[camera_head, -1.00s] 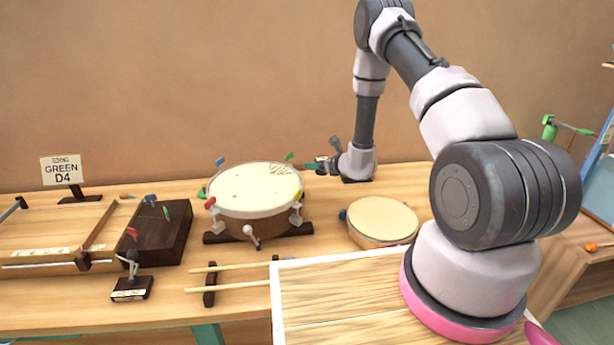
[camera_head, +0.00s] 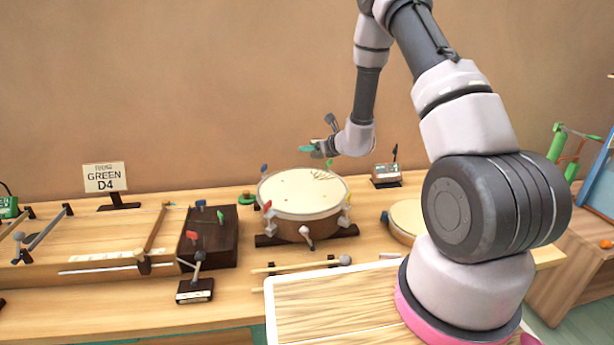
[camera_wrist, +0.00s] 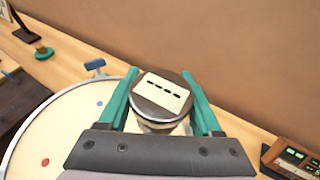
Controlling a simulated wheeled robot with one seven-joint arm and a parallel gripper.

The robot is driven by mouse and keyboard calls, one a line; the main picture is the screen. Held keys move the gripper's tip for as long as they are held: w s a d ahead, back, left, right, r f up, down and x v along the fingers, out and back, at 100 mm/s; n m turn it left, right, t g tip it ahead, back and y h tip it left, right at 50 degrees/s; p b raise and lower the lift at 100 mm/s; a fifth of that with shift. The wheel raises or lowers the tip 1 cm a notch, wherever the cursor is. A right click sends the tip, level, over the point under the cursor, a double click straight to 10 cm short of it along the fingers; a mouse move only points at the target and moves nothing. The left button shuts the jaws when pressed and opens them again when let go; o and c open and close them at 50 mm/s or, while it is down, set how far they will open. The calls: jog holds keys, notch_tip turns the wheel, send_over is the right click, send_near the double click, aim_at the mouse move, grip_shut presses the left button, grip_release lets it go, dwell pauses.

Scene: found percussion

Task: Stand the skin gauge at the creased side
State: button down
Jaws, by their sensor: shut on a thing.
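My gripper (camera_head: 310,148) is raised above the far rim of the large drum. In the wrist view its teal fingers (camera_wrist: 162,100) are shut on a round, dark-topped piece with a cream label, which I take for the skin gauge (camera_wrist: 160,93). The gauge is too small to make out in the head view. The large drum (camera_head: 292,196) has a pale skin with crease lines (camera_head: 322,174) at its far right side. In the wrist view its skin (camera_wrist: 62,135) lies below and left of the gauge; the crease cannot be made out there.
Coloured tuning keys, including a blue one (camera_wrist: 95,65), stand around the rim. A small display box (camera_head: 386,173) is right of the drum. A smaller drum (camera_head: 405,218), a dark block (camera_head: 222,240) and sticks (camera_head: 290,266) are nearby. The wall is close behind.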

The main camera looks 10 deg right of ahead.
aim_at(312, 175)
notch_tip(312, 175, down, 8)
jog(key=shift+f, duration=0.1)
dwell(0.4)
jog(key=shift+c, duration=0.3)
grip_release()
jog(key=shift+f, duration=0.1)
